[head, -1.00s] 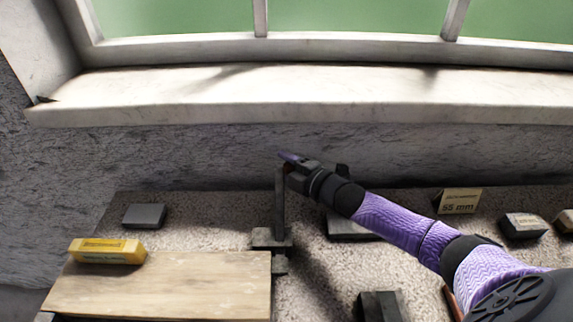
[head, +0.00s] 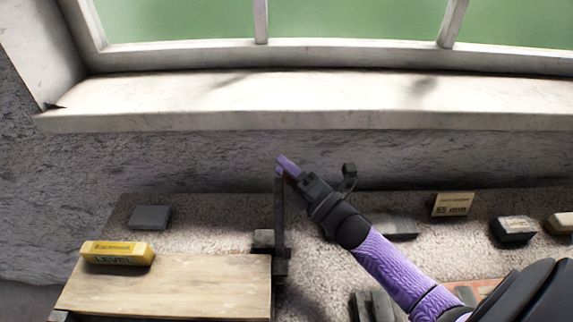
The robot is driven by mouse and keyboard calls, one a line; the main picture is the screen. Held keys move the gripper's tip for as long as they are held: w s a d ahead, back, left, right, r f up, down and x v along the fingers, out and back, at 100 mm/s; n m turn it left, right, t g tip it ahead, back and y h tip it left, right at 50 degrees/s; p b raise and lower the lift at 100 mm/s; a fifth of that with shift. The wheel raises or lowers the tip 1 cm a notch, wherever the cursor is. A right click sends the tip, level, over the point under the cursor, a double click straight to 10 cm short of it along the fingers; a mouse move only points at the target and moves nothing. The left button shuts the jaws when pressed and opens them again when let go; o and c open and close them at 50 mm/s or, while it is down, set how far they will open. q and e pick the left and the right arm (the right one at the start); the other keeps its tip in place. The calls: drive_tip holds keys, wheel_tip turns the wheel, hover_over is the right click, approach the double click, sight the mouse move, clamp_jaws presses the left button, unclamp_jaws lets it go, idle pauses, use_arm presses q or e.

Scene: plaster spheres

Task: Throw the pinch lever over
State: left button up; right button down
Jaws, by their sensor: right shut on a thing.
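The pinch lever (head: 280,218) is a dark, narrow bar that stands nearly upright from a small dark block (head: 264,240) at the right end of a wooden board. My right gripper (head: 284,170), with purple fingertips, is shut on the lever at its top end. The fingers partly hide that end. My right arm reaches in from the lower right. My left gripper is not in the head view.
A yellow level (head: 118,253) lies on the pale wooden board (head: 170,285). A grey block (head: 149,217) lies behind it. A "55 mm" card (head: 452,205) and dark blocks (head: 513,231) stand at right. A wall and window sill (head: 300,105) close off the back.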

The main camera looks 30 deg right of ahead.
drive_tip(key=shift+s+a+r+n+t+y, duration=0.25)
drive_tip(key=shift+s+a+n, duration=0.1)
drive_tip(key=shift+s, duration=0.1)
drive_tip(key=shift+s+a+r+n+t+y, duration=0.15)
drive_tip(key=shift+s+a+r+n+y, duration=0.1)
drive_tip(key=shift+s+n, duration=0.15)
drive_tip(key=shift+c, duration=1.1)
unclamp_jaws()
drive_tip(key=shift+s, duration=0.15)
drive_tip(key=v, duration=1)
drive_tip(key=shift+f, duration=0.1)
